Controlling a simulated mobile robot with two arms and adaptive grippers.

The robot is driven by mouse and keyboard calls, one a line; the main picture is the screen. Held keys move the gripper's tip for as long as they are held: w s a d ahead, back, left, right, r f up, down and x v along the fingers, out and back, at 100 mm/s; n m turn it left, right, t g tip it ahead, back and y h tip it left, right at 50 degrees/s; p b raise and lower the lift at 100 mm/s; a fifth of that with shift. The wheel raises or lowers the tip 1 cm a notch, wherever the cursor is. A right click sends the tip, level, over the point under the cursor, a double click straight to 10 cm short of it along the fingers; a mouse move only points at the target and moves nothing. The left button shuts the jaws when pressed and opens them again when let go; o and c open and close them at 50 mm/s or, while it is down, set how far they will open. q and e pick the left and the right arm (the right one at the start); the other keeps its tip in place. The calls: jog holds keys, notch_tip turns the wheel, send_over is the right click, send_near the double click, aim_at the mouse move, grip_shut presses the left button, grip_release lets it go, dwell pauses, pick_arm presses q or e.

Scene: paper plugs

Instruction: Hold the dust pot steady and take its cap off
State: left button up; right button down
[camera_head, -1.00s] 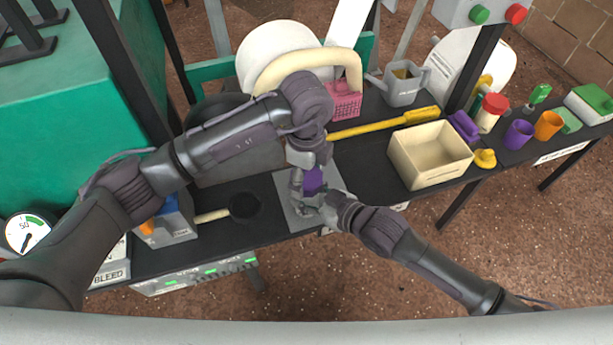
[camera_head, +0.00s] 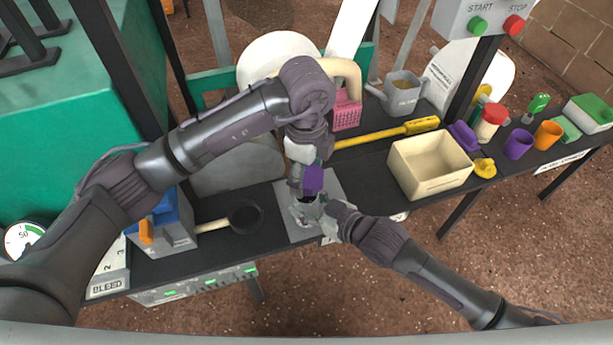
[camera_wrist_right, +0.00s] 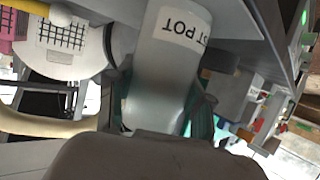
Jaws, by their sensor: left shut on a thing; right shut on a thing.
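The purple cap (camera_head: 314,179) is in my left gripper (camera_head: 304,178), which is shut on it above the pot. The dust pot (camera_head: 305,211) stands below on the grey mat (camera_head: 332,186), partly hidden by my grippers. A dark patch like its open mouth shows between cap and pot, so the cap appears apart from it. My right gripper (camera_head: 322,212) is shut around the pot from the right side. In the right wrist view the pot (camera_wrist_right: 160,82) is a smooth grey-white body between my fingers, with a label reading "ST POT"; its top is not shown there.
A cream bin (camera_head: 430,181) stands to the right, with a yellow-handled tool (camera_head: 405,130) behind it. A black scoop (camera_head: 245,216) lies left of the mat. A pink basket (camera_head: 346,113) and grey can (camera_head: 403,93) stand behind. The table's front edge is close.

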jog(key=shift+c, duration=1.8)
grip_release()
